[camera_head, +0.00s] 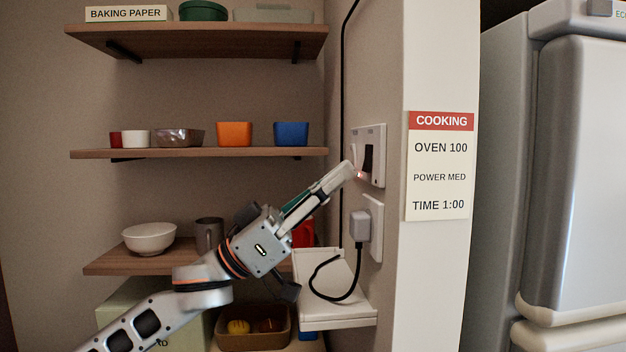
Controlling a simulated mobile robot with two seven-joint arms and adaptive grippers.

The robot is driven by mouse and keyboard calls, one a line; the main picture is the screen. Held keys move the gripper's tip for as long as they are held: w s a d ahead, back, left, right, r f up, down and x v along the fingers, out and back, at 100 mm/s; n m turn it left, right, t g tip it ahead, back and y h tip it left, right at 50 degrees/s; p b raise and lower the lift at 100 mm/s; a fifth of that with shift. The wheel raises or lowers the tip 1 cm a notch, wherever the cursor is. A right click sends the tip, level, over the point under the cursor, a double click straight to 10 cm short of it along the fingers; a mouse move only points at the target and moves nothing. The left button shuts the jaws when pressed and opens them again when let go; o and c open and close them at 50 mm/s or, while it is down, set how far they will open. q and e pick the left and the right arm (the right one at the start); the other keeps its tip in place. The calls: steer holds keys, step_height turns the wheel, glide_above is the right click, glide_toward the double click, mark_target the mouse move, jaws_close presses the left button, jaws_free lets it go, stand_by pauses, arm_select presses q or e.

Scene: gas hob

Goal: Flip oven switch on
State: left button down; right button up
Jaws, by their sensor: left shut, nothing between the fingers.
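The oven switch (368,158) is a dark rocker in a white wall plate (378,137) on the side wall, right of the shelves. A small red glow shows at the plate's lower left, by my fingertips. My left gripper (351,170) reaches up from the lower left. Its fingers are shut and empty, with the tips at the lower left of the switch. I cannot tell whether the tips touch it, or which way the rocker is set. My right gripper is not in view.
Below the switch, a plug (359,226) sits in a socket with a black cord hanging down. A white tray-like holder (338,321) is under it. Shelves (200,154) with bowls and containers are on the left. A cooking sign (440,165) and a grey fridge (575,180) are on the right.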

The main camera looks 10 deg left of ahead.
arm_select(q)
steer(key=shift+d, duration=0.35)
steer(key=shift+w+d+f+h, duration=0.15)
steer(key=shift+d+f+h, duration=0.1)
steer(key=shift+d+h, duration=0.05)
steer(key=shift+w+d+b, duration=0.1)
steer(key=shift+d+b, duration=0.1)
steer(key=shift+b, duration=0.1)
steer(key=shift+r, duration=0.1)
steer(key=shift+a, duration=0.15)
